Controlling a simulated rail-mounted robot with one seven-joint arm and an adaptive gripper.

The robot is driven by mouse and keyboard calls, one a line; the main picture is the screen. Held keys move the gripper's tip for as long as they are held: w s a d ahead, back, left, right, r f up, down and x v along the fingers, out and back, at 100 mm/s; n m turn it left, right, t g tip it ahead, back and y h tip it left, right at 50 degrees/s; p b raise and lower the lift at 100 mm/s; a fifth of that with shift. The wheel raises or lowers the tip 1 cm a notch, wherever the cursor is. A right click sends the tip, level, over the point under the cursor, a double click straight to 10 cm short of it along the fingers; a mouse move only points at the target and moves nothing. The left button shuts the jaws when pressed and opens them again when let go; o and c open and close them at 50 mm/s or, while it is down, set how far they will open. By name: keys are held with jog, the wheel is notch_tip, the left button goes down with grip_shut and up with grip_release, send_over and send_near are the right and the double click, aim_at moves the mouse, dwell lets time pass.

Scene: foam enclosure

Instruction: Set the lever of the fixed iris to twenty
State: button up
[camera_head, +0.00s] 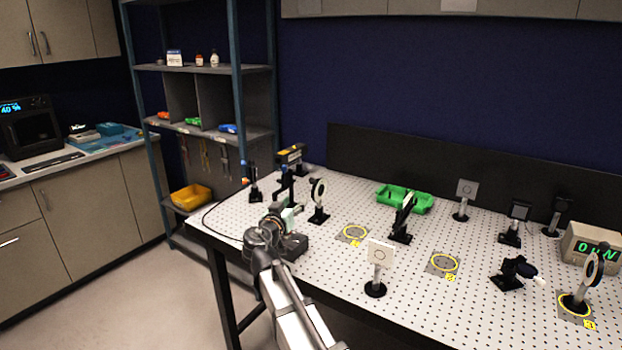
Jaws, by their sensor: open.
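Two round, ring-shaped mounts on posts look like irises. One (317,190) stands at the left of the perforated table, just right of my arm's end. The other (592,268) stands at the far right on a yellow-marked spot. I cannot tell which is the fixed iris; levers and scale marks are too small to read. My gripper (291,211) is over the table's left end, left of the nearer ring mount and apart from it in the picture. It is open, with its fingers small and hard to make out. No object shows in it.
The perforated table (330,262) carries a square white card on a post (379,262), a tilted black mount (402,218), a green tray (404,198) and a display box (592,245). Black devices (290,160) crowd its left back. Two yellow-ringed spots (443,264) are empty.

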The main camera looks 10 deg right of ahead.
aim_at(311, 181)
jog(key=p+x, duration=0.4)
jog(key=x, duration=1.1)
jog(key=shift+w+a, duration=0.1)
jog(key=shift+a, duration=0.05)
jog(key=shift+p+x, duration=0.3)
jog(key=shift+x, duration=0.5)
jog(key=shift+f, duration=0.1)
grip_shut()
